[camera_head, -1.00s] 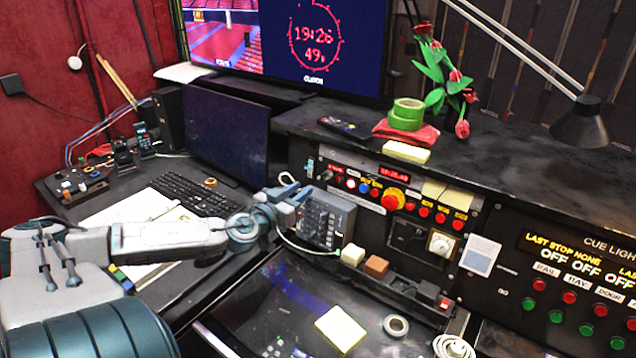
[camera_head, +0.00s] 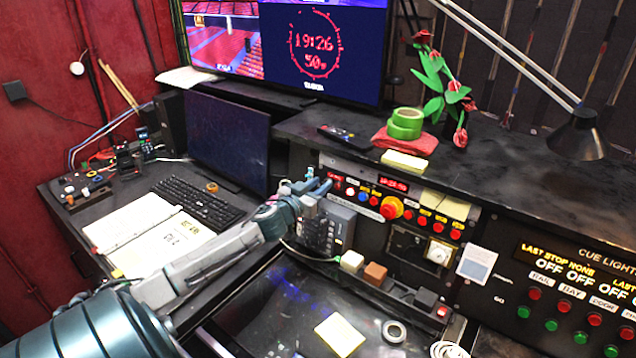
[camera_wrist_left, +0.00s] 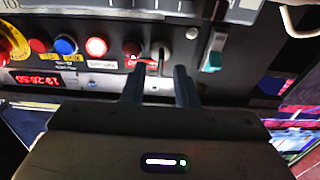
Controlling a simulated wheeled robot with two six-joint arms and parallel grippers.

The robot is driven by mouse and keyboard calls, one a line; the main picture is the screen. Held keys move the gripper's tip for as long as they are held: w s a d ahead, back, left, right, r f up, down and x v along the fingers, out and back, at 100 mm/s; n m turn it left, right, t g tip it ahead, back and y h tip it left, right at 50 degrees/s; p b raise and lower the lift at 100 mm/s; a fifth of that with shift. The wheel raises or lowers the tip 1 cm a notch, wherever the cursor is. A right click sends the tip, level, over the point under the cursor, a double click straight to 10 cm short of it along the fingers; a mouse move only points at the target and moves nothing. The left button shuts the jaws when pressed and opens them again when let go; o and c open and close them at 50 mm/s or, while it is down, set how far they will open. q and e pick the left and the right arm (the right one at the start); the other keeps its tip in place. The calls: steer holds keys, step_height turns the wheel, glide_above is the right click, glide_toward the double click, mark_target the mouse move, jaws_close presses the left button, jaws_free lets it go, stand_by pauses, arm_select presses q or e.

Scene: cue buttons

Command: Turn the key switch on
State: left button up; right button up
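The key switch (camera_wrist_left: 164,53) shows in the left wrist view as a small grey round piece with a darker upright part, on the dark button panel (camera_wrist_left: 110,78). In the head view my gripper hides it. My left gripper (camera_wrist_left: 160,88) is open, its two dark fingers pointing at the panel, with the key switch just beyond and roughly between the tips. In the head view the left gripper (camera_head: 322,187) is at the panel's left end. I cannot tell whether the fingers touch the key, or which way it is turned. My right gripper is not in view.
A lit button (camera_wrist_left: 96,47), a blue button (camera_wrist_left: 65,45) and a large red-yellow knob (camera_head: 391,207) follow along the panel. A grey keypad box (camera_head: 336,222) stands below the gripper.

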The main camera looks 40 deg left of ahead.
arm_select(q)
jaws_close()
